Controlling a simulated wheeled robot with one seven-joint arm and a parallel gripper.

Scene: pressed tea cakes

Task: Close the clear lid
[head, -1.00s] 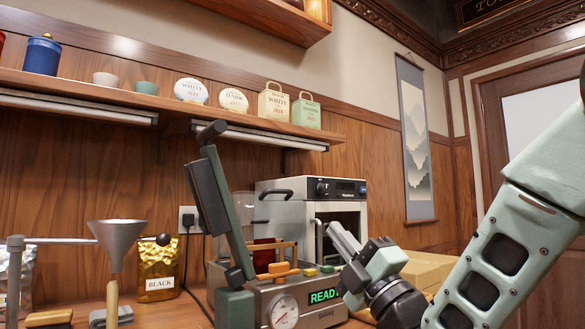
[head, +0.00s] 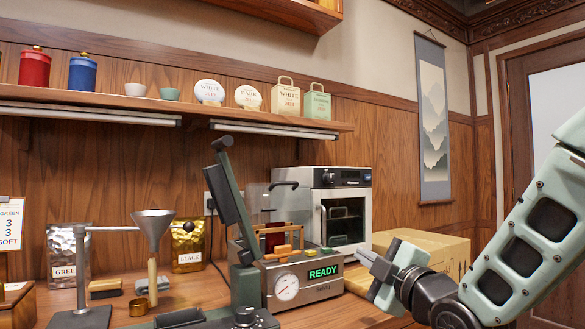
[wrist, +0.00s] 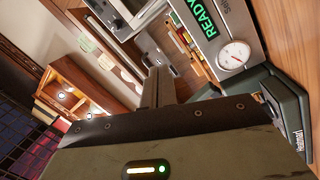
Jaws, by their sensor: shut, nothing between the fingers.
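The clear lid (head: 257,199), a see-through panel with a black handle along its top, stands raised and upright at the back of the grey machine (head: 310,290) whose green display reads READY. Part of the lid is hard to make out against the steel oven behind it. My gripper (head: 364,257) is shut and empty, just right of the machine, with its fingers pointing left and apart from the lid.
A dark press lever (head: 232,195) stands tall left of the lid. A steel oven (head: 345,215) is behind, and a cardboard box (head: 435,250) is right, behind my gripper. A funnel stand (head: 82,290) and a gold BLACK bag (head: 187,248) are further left.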

